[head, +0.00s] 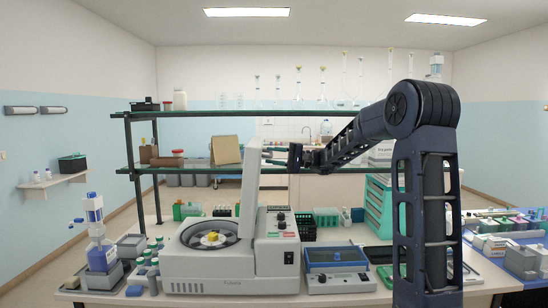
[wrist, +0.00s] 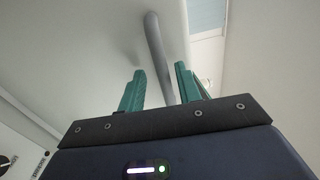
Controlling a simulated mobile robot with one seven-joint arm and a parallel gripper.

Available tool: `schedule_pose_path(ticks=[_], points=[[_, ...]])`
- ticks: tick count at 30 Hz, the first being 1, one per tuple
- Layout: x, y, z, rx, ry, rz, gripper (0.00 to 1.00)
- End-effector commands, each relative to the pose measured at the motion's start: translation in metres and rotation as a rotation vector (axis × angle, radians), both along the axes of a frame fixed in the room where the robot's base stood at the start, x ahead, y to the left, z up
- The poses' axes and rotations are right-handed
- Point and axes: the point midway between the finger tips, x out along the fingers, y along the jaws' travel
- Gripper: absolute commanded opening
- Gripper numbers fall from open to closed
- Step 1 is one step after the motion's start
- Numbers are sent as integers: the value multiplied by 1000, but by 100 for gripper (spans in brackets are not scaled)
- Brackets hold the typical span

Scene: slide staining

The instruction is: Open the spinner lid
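The spinner (head: 190,268) is a white benchtop machine with a round grey bowl and a yellow hub. Its lid (head: 250,185) stands raised, nearly upright, and the bowl is uncovered. My gripper (head: 270,157) is beside the upper right part of the lid. In the wrist view, the pale lid (wrist: 80,50) fills much of the picture, with a grey bar handle (wrist: 156,45) on it. The green fingers of my gripper (wrist: 162,84) are apart, on either side of the handle's lower end, with visible gaps.
The spinner's control panel (head: 280,225) is right of the bowl. A blue-topped device (head: 338,262) stands right of it. A dark shelf (head: 200,171) runs behind the lid.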

Motion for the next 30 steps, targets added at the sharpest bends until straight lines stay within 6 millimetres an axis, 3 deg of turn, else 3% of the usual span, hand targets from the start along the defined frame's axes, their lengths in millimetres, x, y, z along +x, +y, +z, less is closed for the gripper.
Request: schedule_pose_path(ticks=[7, 21, 30], points=[[1, -16, -1, 1, -2, -3, 34], [1, -93, -11, 0, 0, -2, 34], [0, -107, -13, 0, 0, 1, 34]])
